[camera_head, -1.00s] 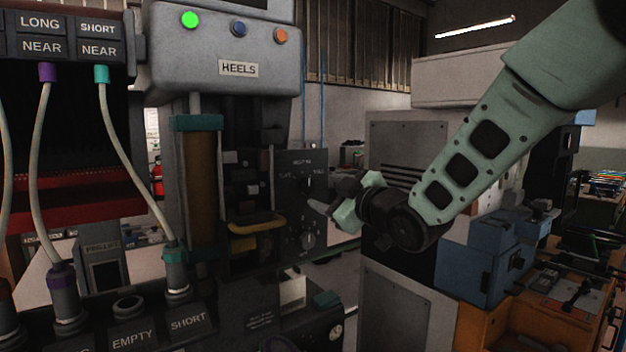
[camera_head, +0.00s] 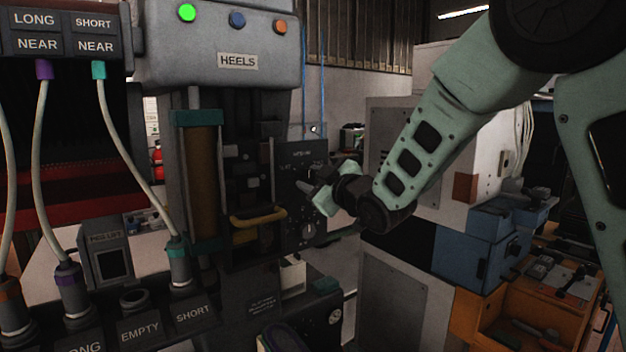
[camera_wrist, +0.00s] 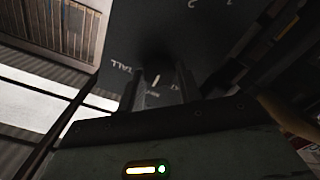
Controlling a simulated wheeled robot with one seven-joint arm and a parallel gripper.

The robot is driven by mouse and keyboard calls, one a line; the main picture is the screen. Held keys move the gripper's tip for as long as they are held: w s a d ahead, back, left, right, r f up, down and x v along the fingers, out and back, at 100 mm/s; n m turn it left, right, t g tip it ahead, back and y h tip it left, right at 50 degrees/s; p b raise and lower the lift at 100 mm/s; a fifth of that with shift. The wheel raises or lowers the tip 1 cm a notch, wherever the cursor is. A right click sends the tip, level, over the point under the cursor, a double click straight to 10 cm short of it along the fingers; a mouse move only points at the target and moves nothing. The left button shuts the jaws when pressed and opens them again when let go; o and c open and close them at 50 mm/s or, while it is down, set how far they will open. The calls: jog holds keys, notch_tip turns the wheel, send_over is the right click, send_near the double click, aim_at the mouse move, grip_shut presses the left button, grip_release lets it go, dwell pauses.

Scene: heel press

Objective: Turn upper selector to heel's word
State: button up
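A dark selector panel (camera_head: 303,160) stands right of the heel press (camera_head: 238,61), which is labelled HEELS. My gripper (camera_head: 306,188) points left at the upper part of this panel and hides the upper selector in the head view. The lower selector (camera_head: 308,229) shows below it. In the wrist view, a dark knob with a pale pointer mark (camera_wrist: 156,80) lies between my two separated fingers (camera_wrist: 160,92). Contact with the knob cannot be told. The word TALL (camera_wrist: 127,65) is on the panel left of the knob; another word at right is partly hidden. No heel is clearly identifiable.
A yellow handle-like part (camera_head: 257,217) sits left of the panel. Cables run to sockets at left, with EMPTY (camera_head: 140,330) and SHORT plates in front. A blue machine (camera_head: 480,247) and an orange bench (camera_head: 490,318) stand at right, below my arm.

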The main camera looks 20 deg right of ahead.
jog(key=shift+f+m+b, duration=0.1)
jog(key=shift+m+b, duration=0.2)
jog(key=shift+b, duration=0.15)
jog(key=shift+f+m+b, duration=0.1)
jog(key=shift+m+b, duration=0.4)
jog(key=shift+b, duration=0.3)
jog(key=m+b, duration=0.2)
jog(key=b, duration=0.1)
jog(key=m+b, duration=0.2)
jog(key=m, duration=0.1)
jog(key=shift+d+m, duration=0.1)
jog(key=shift+m, duration=0.3)
jog(key=shift+m+b, duration=0.75)
jog(key=shift+m, duration=0.75)
jog(key=o, duration=1)
jog(key=shift+r, duration=0.2)
